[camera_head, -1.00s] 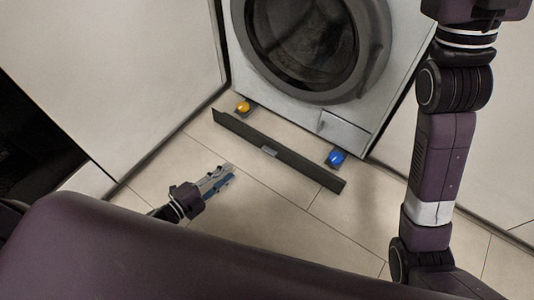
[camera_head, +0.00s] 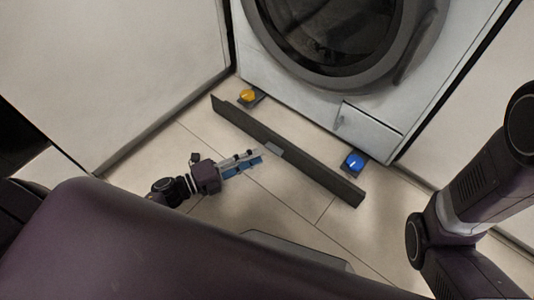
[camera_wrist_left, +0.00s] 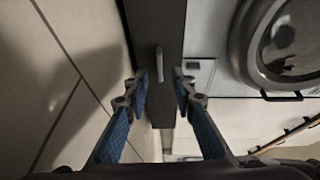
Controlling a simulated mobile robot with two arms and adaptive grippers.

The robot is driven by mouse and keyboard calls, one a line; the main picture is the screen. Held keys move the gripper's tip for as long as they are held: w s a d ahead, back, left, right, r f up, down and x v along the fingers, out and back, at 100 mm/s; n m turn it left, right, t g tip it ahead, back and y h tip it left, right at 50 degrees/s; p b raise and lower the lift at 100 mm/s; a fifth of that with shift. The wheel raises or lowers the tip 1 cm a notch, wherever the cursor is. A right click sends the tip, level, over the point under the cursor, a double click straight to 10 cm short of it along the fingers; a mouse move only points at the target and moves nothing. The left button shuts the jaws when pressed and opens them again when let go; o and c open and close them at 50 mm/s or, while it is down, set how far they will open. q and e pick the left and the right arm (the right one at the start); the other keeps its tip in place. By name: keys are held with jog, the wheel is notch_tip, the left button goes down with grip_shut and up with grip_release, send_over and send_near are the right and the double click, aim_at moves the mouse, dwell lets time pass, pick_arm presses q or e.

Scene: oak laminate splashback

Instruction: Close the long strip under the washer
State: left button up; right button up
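The long dark strip (camera_head: 318,177) stands on the floor in front of the washer (camera_head: 300,95), apart from it, running diagonally in the head view. A small grey handle (camera_head: 275,149) sits near its middle. My left gripper (camera_head: 258,159) is low over the floor on the near side of the strip, its tips just short of the handle. In the left wrist view, the strip (camera_wrist_left: 155,25) runs vertically and its handle (camera_wrist_left: 159,62) lies ahead between the spread fingers of the left gripper (camera_wrist_left: 160,88), which is empty. My right gripper is out of view; only right arm links show.
A yellow knob (camera_head: 247,96) and a blue knob (camera_head: 354,161) sit at the washer's foot, behind the strip. White panels (camera_head: 130,60) flank the washer. The tiled floor (camera_head: 240,205) near the strip is clear.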

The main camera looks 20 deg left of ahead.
aim_at(271, 151)
pick_arm(q)
jog(key=b+x, duration=0.1)
jog(key=x, duration=0.3)
jog(key=shift+f+b, duration=0.15)
jog(key=shift+b, duration=0.15)
jog(key=shift+w+d, duration=0.2)
jog(key=shift+w, duration=0.1)
grip_shut()
